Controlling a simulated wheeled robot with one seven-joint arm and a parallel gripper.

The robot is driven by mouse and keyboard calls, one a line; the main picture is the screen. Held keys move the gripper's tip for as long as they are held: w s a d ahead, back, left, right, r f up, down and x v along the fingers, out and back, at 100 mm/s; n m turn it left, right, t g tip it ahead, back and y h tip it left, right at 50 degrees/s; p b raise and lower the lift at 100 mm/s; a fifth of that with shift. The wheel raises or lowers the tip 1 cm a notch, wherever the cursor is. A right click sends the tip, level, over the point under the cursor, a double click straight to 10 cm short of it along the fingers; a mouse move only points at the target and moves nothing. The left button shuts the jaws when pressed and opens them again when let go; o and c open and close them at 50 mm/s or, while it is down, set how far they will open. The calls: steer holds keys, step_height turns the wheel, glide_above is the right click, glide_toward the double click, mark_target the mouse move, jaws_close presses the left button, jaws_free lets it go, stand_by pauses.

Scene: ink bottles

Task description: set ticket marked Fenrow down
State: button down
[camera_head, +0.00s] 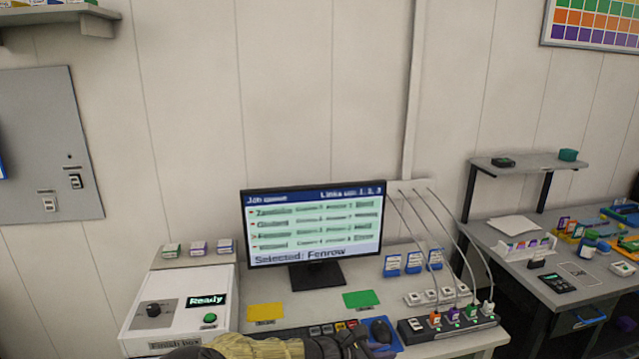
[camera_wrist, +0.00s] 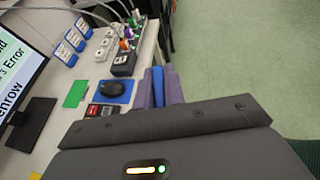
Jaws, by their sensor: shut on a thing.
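In the wrist view my gripper (camera_wrist: 160,88) has its two purple-grey fingers shut on a thin blue thing (camera_wrist: 158,84), seen edge-on beyond the dark gripper housing. No writing shows on it, so I cannot tell whether it is the ticket marked Fenrow. The fingers are at the desk's right side as the wrist camera sees it, over or near the floor edge. The monitor (camera_head: 315,225) reads "Selected: Fenrow". A yellow pad (camera_head: 265,312) and a green pad (camera_head: 361,299) lie flat on the desk; the green pad also shows in the wrist view (camera_wrist: 76,94).
Three blue-and-white cards (camera_head: 413,262) stand behind a white socket strip (camera_head: 437,297). A dark plug strip (camera_head: 449,323) with cables and a mouse (camera_head: 381,330) on a blue mat are at the right. A white box (camera_head: 180,305) reading "Ready" fills the left.

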step_height(320, 180, down, 22)
steer(key=s+a+n+t+y, duration=0.1)
steer(key=a+n+t+y, duration=0.1)
steer(key=n+t+y, duration=0.55)
steer(key=s+d+n+y, duration=0.1)
steer(key=n, duration=0.1)
steer(key=s+d+r+n+y, duration=0.1)
steer(key=n+y, duration=0.1)
steer(key=s+d+r+n+y+p, duration=0.1)
steer(key=n+y, duration=0.1)
steer(key=shift+d+r+t, duration=0.15)
steer(key=shift+r+t, duration=0.1)
steer(key=shift+t, duration=0.1)
steer(key=shift+w, duration=0.15)
stand_by(0.4)
